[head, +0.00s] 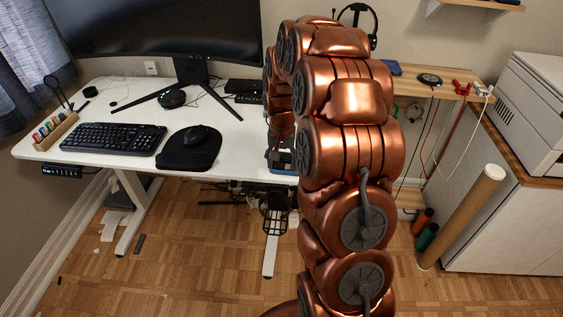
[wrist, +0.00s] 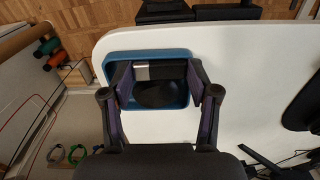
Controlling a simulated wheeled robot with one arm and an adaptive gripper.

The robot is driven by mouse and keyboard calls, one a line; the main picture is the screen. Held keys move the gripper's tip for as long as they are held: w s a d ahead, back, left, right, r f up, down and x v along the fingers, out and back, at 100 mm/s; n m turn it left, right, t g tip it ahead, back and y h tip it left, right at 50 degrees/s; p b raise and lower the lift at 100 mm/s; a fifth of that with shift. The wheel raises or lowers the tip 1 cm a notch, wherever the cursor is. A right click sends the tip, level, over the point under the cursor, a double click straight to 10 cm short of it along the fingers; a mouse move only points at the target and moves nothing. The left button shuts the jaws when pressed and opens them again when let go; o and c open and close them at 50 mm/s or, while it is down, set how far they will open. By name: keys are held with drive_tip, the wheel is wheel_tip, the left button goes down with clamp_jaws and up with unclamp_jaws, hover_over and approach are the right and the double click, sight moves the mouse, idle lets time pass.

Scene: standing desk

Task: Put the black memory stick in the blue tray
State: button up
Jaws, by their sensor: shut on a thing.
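My gripper (wrist: 160,79) is shut on the black memory stick (wrist: 168,72), which has a silver end (wrist: 141,73) on the left. The stick lies crosswise between the two fingertips. In the wrist view the gripper is over the blue tray (wrist: 145,53), with the stick inside the tray's outline. I cannot tell whether the stick touches the tray floor. A dark rounded shape, perhaps a shadow, shows in the tray below the stick.
The white desk (head: 110,95) holds a keyboard (head: 113,138), a mouse on a black pad (head: 188,150) and a monitor (head: 160,30). The tray sits near a desk corner. A wooden shelf (head: 455,88) with cables and a cardboard tube (head: 462,215) are to the right.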

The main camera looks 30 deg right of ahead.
sight(282, 165)
drive_tip(key=shift+s+f, duration=0.1)
drive_tip(key=shift+f, duration=0.35)
drive_tip(key=o, duration=0.9)
drive_tip(key=shift+r, duration=0.1)
wheel_tip(282, 165, up, 12)
drive_tip(key=b, duration=0.1)
drive_tip(key=s+a+r+n+g, duration=0.15)
drive_tip(key=s+a+n, duration=0.25)
drive_tip(key=s+a, duration=0.9)
drive_tip(key=s+a+f+n, duration=0.1)
drive_tip(key=s+a, duration=0.1)
drive_tip(key=s, duration=0.4)
drive_tip(key=s+a+f+n, duration=0.1)
drive_tip(key=s+a+n, duration=0.1)
drive_tip(key=s, duration=0.4)
drive_tip(key=s+a+f+n, duration=0.1)
drive_tip(key=s+a, duration=0.1)
drive_tip(key=s, duration=0.4)
drive_tip(key=shift+s+a+n+g, duration=0.25)
drive_tip(key=shift+a+n+g, duration=0.05)
drive_tip(key=shift+a+g, duration=0.1)
drive_tip(key=shift+r, duration=0.1)
